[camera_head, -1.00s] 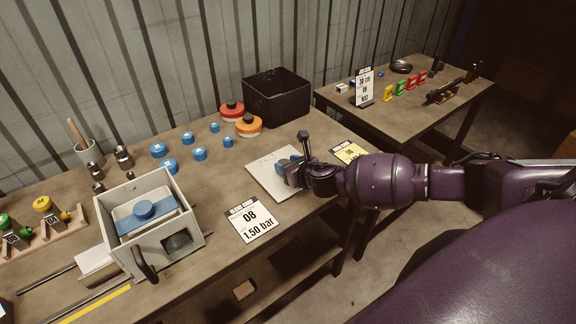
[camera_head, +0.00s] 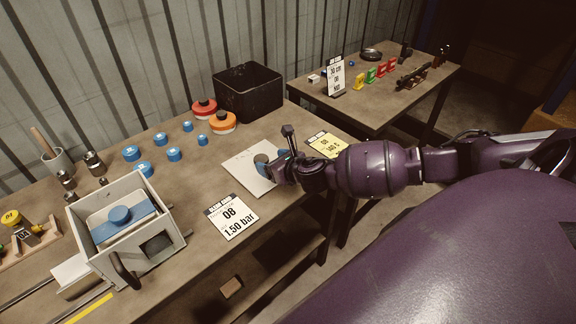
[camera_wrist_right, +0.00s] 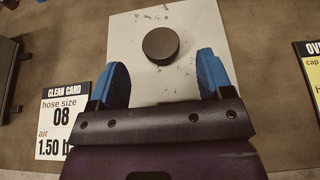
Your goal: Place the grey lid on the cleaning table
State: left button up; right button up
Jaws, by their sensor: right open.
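The grey lid (camera_head: 262,159), a dark round disc, lies flat on a white sheet (camera_head: 244,173) on the long wooden table (camera_head: 190,200). In the right wrist view the lid (camera_wrist_right: 160,45) rests on the sheet (camera_wrist_right: 190,20), just beyond the fingertips. My right gripper (camera_head: 282,158) is beside the lid, over the sheet's right edge. Its blue fingers (camera_wrist_right: 162,72) are spread open with nothing between them. My left gripper is not in view.
A grey box machine with a blue part (camera_head: 125,225) stands at left. A clean card (camera_head: 231,216) and a yellow card (camera_head: 323,145) flank the sheet. Several blue caps (camera_head: 174,154), orange discs (camera_head: 222,122) and a black bin (camera_head: 248,92) are behind. A second table (camera_head: 400,100) stands at right.

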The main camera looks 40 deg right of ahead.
jog(key=v, duration=0.7)
jog(key=shift+s+r, duration=0.2)
jog(key=shift+s, duration=0.15)
jog(key=s+a+f+m+g+h, duration=0.3)
jog(key=s+a+m, duration=0.6)
jog(key=m, duration=1)
jog(key=s+m+g, duration=0.7)
jog(key=s+m, duration=0.9)
jog(key=m, duration=0.2)
jog(key=w+f+t, duration=0.3)
jog(key=f+t, duration=0.1)
jog(key=f, duration=0.2)
jog(key=w+f+n+t+y+b, duration=0.1)
jog(key=w+f+t, duration=0.3)
jog(key=f, duration=0.2)
jog(key=shift+y, duration=0.3)
